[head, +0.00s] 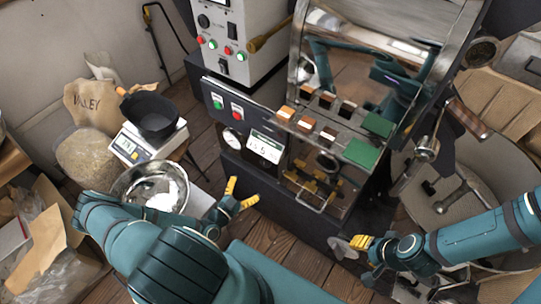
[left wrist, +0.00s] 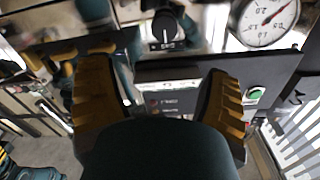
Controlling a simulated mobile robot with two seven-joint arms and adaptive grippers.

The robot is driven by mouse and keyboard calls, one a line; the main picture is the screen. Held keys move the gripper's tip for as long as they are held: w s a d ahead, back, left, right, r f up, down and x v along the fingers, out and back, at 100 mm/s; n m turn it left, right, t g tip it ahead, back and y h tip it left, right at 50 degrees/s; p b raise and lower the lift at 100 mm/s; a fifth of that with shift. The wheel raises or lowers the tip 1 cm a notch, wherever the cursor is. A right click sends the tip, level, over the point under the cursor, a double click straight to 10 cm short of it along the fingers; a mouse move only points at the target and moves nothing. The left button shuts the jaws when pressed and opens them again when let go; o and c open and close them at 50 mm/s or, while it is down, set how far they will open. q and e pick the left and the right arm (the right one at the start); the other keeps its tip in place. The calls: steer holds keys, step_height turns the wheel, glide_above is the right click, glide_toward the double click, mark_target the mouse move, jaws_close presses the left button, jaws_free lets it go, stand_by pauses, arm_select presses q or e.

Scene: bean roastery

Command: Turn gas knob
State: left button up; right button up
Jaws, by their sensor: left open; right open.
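A black round knob (left wrist: 165,28) with a white pointer mark and a small label below it shows at the top of the left wrist view. It is probably the gas knob; I cannot pick it out surely in the head view. My left gripper (head: 241,194) is open and empty in front of the roaster's lower dark panel. Its two yellow fingers (left wrist: 158,70) frame the area just below the knob in the left wrist view, apart from it. My right gripper (head: 357,243) is low at the right, by the roaster's lower front; its finger gap is hard to see.
A pressure gauge (head: 233,138) and a lit display (head: 265,148) sit on the roaster. The gauge shows upside down beside the knob in the left wrist view (left wrist: 264,20). A scale (head: 132,148) with a black pan and a metal bowl (head: 150,184) stand at the left.

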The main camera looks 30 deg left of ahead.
mark_target(264, 164)
arm_select(q)
steer(key=shift+n, duration=0.3)
steer(key=w, duration=0.9)
steer(key=w+b, duration=0.1)
steer(key=w, duration=0.3)
steer(key=shift+w+d, duration=0.3)
steer(key=shift+w, duration=0.05)
steer(key=shift+c, duration=0.3)
steer(key=c, duration=1.1)
